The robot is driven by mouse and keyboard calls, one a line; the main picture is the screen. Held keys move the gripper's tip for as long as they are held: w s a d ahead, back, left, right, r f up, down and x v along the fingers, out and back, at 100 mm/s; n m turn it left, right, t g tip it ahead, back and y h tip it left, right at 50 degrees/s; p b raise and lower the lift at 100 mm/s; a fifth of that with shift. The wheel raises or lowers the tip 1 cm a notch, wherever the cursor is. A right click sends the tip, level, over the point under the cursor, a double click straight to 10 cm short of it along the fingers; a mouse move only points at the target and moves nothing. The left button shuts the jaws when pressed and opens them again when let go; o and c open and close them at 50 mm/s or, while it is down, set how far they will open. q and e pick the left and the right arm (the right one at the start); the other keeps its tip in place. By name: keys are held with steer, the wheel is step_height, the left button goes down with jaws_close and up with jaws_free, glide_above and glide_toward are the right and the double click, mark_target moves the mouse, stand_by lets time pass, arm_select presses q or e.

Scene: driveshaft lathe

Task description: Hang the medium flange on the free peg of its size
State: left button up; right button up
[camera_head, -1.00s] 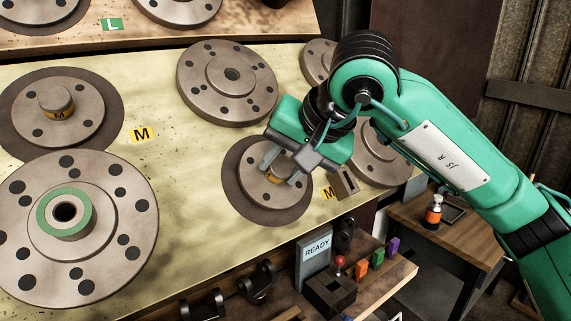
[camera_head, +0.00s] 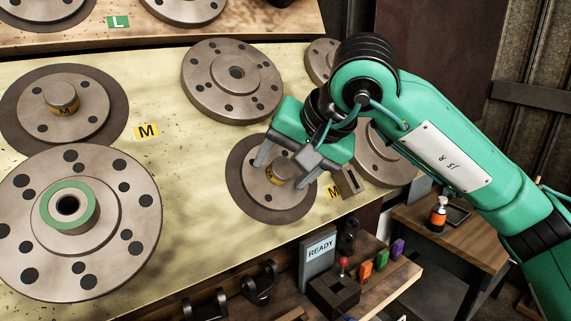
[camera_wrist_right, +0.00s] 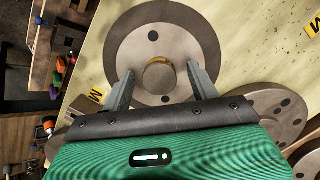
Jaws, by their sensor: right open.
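A grey medium flange (camera_head: 260,177) with bolt holes and a stub with a yellow band (camera_head: 278,178) sits over a dark round patch (camera_head: 240,201) on the pale board, beside the right yellow M label (camera_head: 333,192). Any peg behind it is hidden. My right gripper (camera_head: 286,172) is open, its fingers on either side of the stub; the wrist view shows a finger on each side (camera_wrist_right: 160,88), with gaps to the stub. A matching disc with an M-banded stub (camera_head: 60,110) sits at the left M label (camera_head: 147,131). My left gripper is not in view.
A large flange with a green ring (camera_head: 120,195) is at the lower left. Another grey flange (camera_head: 215,85) hangs above, and one (camera_head: 378,165) is behind my right arm. A shelf with a READY sign (camera_head: 318,252) and a red-knobbed control box lies below the board.

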steer(key=b+v, duration=0.4)
steer(key=v, duration=1)
steer(key=shift+a, duration=0.1)
